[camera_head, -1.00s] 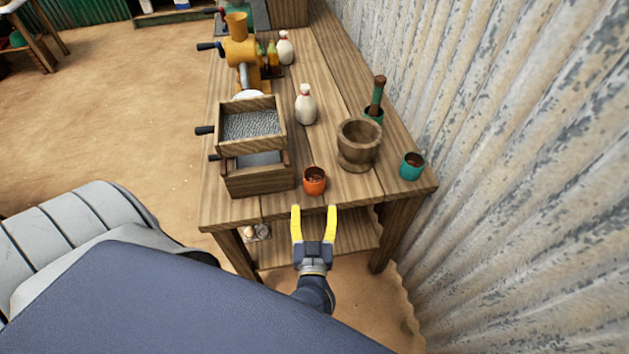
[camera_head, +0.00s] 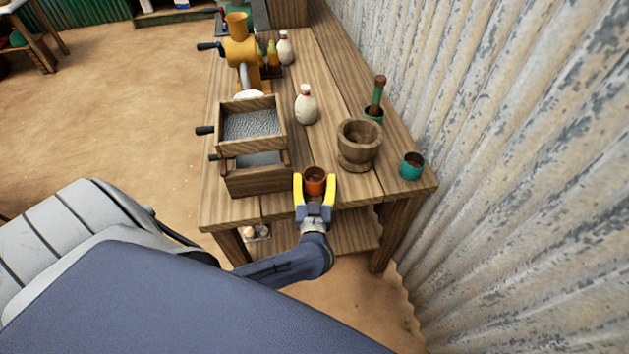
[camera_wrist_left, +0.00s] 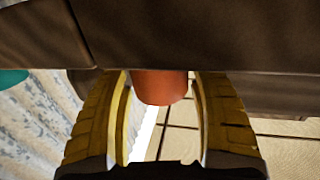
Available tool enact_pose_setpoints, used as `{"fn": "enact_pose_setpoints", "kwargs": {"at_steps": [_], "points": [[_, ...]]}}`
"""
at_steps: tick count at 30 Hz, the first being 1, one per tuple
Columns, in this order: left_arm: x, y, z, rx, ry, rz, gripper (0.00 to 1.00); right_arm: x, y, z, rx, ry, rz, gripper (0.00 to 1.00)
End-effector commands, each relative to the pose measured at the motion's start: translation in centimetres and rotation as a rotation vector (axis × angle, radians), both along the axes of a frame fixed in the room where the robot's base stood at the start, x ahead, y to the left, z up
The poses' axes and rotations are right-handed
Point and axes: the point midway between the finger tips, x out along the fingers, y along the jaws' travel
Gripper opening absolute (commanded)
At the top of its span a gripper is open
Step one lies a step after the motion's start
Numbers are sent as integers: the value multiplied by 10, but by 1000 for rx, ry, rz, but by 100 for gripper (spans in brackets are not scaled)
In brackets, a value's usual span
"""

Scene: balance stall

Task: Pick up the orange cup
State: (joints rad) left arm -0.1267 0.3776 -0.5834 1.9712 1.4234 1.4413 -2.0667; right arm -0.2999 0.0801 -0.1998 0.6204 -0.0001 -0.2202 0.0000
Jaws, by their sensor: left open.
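The orange cup (camera_head: 315,180) stands upright near the front edge of the wooden table (camera_head: 345,200). Its inside looks brown. My left gripper (camera_head: 314,181) is open, with one yellow finger on each side of the cup. In the left wrist view the cup (camera_wrist_left: 160,87) shows between the two fingers (camera_wrist_left: 161,110), with a gap seen beside each finger. I cannot tell whether either finger touches it. My right gripper is in no view.
A wooden sieve box (camera_head: 252,140) stands close left of the cup. A wooden mortar (camera_head: 358,145) stands right of it, and a teal cup (camera_head: 411,167) further right by the corrugated wall (camera_head: 520,150). A white bottle (camera_head: 306,105) stands behind.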

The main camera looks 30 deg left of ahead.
Motion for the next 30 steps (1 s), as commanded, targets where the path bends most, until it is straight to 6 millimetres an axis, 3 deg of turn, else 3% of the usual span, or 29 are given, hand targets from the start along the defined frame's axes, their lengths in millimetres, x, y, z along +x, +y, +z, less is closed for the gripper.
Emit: {"fn": "enact_pose_setpoints", "kwargs": {"at_steps": [12, 22, 30], "points": [[7, 5, 0, -1, 1, 1, 64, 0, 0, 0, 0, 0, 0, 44], [7, 5, 0, -1, 1, 1, 25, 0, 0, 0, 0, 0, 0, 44], [7, 5, 1, -1, -1, 1, 24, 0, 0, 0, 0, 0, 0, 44]]}}
